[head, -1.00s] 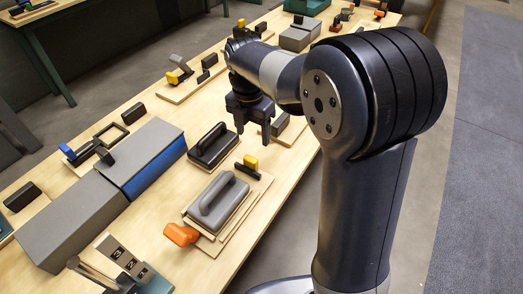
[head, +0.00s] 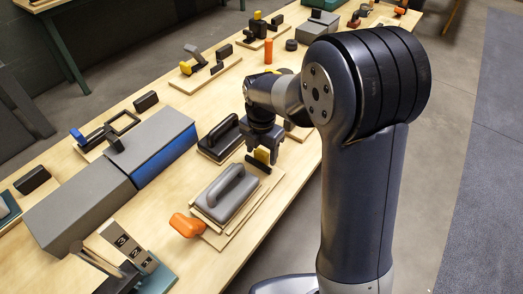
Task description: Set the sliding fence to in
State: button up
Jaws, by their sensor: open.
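No part is labelled as the sliding fence, so I cannot tell for certain which it is. A small yellow block (head: 262,155) on a black bar (head: 258,166) stands at the far end of a wooden board. My gripper (head: 264,153) is open, pointing down right at this yellow block. Its fingers partly overlap the block in the picture, and I cannot tell whether they touch it. On the same board sits a grey block with a raised grip (head: 226,193), with an orange handle (head: 187,225) at its near left end.
A black block with a grip (head: 219,139) stands just left of my gripper. Long grey boxes, one with a blue side (head: 168,160), lie farther left. A numbered stand (head: 128,246) is at the near left. Bare wooden tabletop (head: 205,270) shows in front.

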jog(key=shift+c, duration=0.5)
grip_shut()
jog(key=s+a, duration=0.2)
jog(key=shift+s+a, duration=0.1)
jog(key=shift+s, duration=0.25)
jog(key=shift+o, duration=0.5)
grip_release()
notch_tip(320, 180, up, 11)
jog(key=p, duration=0.1)
